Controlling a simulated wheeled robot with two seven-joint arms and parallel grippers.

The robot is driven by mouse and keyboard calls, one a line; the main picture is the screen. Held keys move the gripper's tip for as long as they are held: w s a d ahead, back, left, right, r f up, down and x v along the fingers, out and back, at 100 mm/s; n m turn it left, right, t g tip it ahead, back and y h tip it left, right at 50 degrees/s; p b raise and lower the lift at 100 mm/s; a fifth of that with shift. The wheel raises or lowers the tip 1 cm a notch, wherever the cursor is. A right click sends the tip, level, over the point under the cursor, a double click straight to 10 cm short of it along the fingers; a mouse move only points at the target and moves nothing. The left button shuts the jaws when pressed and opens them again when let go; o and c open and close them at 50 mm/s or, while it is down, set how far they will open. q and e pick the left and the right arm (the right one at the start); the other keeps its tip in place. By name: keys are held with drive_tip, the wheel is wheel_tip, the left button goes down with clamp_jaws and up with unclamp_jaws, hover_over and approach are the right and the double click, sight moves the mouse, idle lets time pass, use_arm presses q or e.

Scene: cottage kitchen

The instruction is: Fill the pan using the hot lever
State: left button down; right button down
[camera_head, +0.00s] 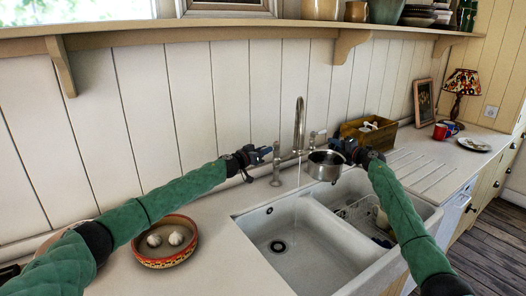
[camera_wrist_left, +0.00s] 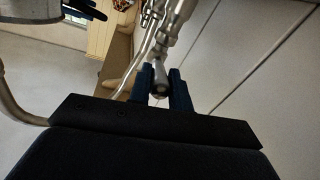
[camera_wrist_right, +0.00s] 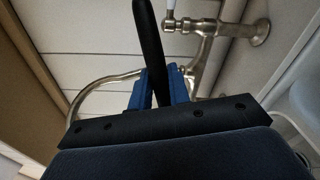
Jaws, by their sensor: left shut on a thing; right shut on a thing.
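The steel pan (camera_head: 325,168) hangs level above the sink, just right of the tap spout (camera_head: 299,122). My right gripper (camera_head: 341,149) is shut on its black handle, which also shows in the right wrist view (camera_wrist_right: 149,45). My left gripper (camera_head: 264,154) is shut on the end of the left tap lever (camera_wrist_left: 160,92); no hot marking is readable. A thin pale line, seemingly water, falls below the spout, left of the pan. The right tap lever (camera_wrist_right: 170,18) is free. The pan's inside is hard to make out.
The double white sink (camera_head: 290,238) lies below, with a rack in its right basin. A patterned bowl (camera_head: 165,259) with garlic stands on the left counter. A wooden box (camera_head: 372,136) stands behind the right gripper. A shelf (camera_head: 230,27) runs above.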

sight(275, 144)
use_arm(q)
drive_tip(key=n+t+y, duration=0.1)
drive_tip(key=d+n+t+y, duration=0.1)
drive_tip(key=y, duration=0.1)
drive_tip(key=s+d+n+t+y, duration=0.1)
drive_tip(key=shift+s+r+n, duration=0.1)
drive_tip(key=shift+r+n, duration=0.2)
drive_tip(key=shift+s+d+r+n+y, duration=0.1)
drive_tip(key=shift+n+y, duration=0.05)
drive_tip(key=shift+y, duration=0.25)
drive_tip(key=shift+d+r+n+y, duration=0.1)
drive_tip(key=shift+n+y, duration=0.05)
drive_tip(key=shift+y, duration=0.25)
drive_tip(key=shift+f+y, duration=0.25)
drive_tip(key=shift+y, duration=0.15)
drive_tip(key=c, duration=1.4)
unclamp_jaws()
drive_tip(key=shift+c, duration=0.2)
drive_tip(key=shift+o, duration=0.7)
drive_tip(key=shift+f, duration=0.15)
wheel_tip(275, 144, up, 10)
